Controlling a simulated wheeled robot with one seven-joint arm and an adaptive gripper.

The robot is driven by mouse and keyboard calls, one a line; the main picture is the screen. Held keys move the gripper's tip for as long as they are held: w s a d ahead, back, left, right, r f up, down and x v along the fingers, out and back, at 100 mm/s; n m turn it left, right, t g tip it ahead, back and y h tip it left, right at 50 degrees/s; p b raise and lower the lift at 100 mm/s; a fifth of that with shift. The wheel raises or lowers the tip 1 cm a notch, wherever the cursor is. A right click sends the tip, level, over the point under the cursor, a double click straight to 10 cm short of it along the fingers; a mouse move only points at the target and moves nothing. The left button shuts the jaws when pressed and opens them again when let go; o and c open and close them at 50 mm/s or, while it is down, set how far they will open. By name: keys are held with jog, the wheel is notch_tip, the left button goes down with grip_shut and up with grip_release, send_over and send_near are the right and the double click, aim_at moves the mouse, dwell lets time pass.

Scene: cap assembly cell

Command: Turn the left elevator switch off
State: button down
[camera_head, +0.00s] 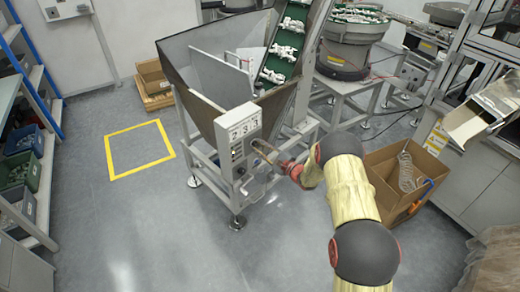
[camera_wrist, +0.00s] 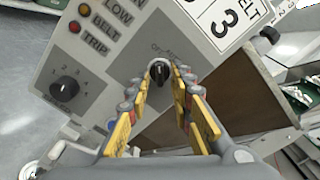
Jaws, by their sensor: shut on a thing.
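The elevator's grey control panel (camera_head: 237,143) is on the front of the metal hopper frame in the head view. In the wrist view, the black rotary switch (camera_wrist: 159,72) sits on this panel (camera_wrist: 120,75), with small lettering that seems to read OFF beside it. My gripper (camera_head: 259,150) reaches the panel from the right. In the wrist view, the fingertips of my gripper (camera_wrist: 161,78) are closed in on both sides of the switch knob. The knob's pointer looks roughly upright in that picture. The fingers partly hide the panel below the knob.
A second dial (camera_wrist: 64,89) with numbers and several indicator lamps (camera_wrist: 84,10) are left of the switch. The hopper (camera_head: 190,75) and inclined conveyor (camera_head: 285,45) rise behind the panel. A cardboard box (camera_head: 395,185) stands right of my arm.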

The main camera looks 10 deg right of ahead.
dwell(0.3)
jog(key=c, duration=1.6)
grip_release()
jog(key=v, duration=1.2)
